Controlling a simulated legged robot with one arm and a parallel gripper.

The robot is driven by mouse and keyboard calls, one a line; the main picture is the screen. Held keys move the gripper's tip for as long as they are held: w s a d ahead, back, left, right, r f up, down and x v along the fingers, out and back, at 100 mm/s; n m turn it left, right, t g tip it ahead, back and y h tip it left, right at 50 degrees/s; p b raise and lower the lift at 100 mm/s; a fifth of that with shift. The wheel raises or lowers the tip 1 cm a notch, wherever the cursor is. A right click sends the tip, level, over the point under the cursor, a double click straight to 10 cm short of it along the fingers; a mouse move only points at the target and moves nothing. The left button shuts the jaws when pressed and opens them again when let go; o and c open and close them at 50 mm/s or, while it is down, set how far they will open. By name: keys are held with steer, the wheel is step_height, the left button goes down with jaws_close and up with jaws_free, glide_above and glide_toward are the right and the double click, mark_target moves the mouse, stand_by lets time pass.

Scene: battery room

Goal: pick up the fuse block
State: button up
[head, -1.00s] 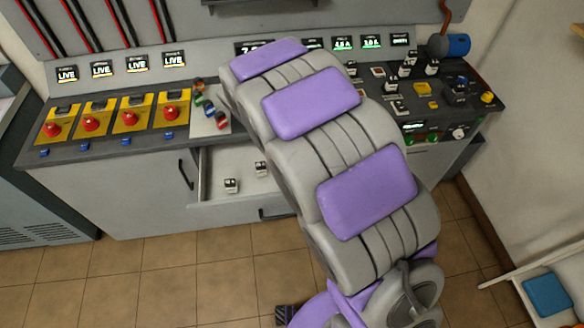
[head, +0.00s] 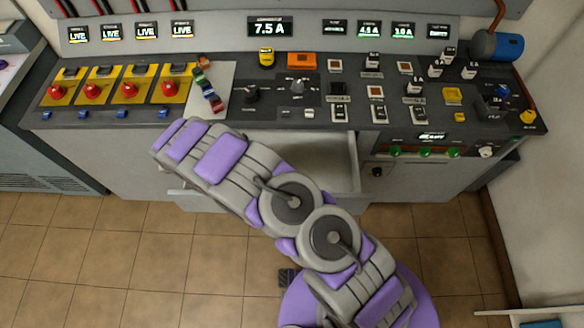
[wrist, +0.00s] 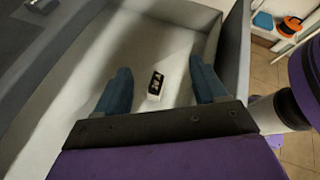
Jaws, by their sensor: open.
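A small white fuse block (wrist: 155,86) with a black top stands on the pale floor of the open drawer (wrist: 85,75) in the wrist view. My gripper (wrist: 159,72) is open, with its two blue fingers spread to the left and right of the block in the picture. Neither finger appears to touch it; I cannot tell how far above the drawer floor the tips are. In the head view my arm reaches over the open drawer (head: 342,160) and hides part of it, and my gripper and this block are out of sight there.
A second black and white block (wrist: 42,5) shows at the top left of the wrist view. Drawer walls (wrist: 232,45) close in on the right. The console (head: 60,118) above carries red knobs, switches and similar blocks. Tiled floor (head: 90,260) is open in front.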

steer(key=f, duration=0.3)
steer(key=a+f+b, duration=0.1)
steer(key=f, duration=0.2)
steer(key=a+f+b, duration=0.1)
steer(key=f, duration=0.2)
steer(key=shift+a, duration=0.15)
steer(key=d, duration=0.3)
steer(key=shift+w+d+f, duration=0.3)
steer(key=shift+d, duration=0.1)
steer(key=shift+d+f, duration=0.1)
steer(key=shift+d, duration=0.15)
steer(key=shift+w+d+f+b, duration=0.25)
steer(key=shift+d+f+b, duration=0.3)
steer(key=shift+d+f, duration=0.1)
steer(key=shift+w+d+f, duration=0.3)
steer(key=shift+f, duration=0.1)
steer(key=shift+w+d, duration=0.1)
steer(key=shift+d, duration=0.75)
steer(key=shift+c, duration=1.6)
steer(key=shift+a, duration=0.5)
steer(key=c, duration=0.5)
steer(key=shift+d, duration=0.1)
steer(key=shift+c, duration=1.3)
steer(key=shift+d, duration=0.3)
steer(key=shift+c, duration=1.1)
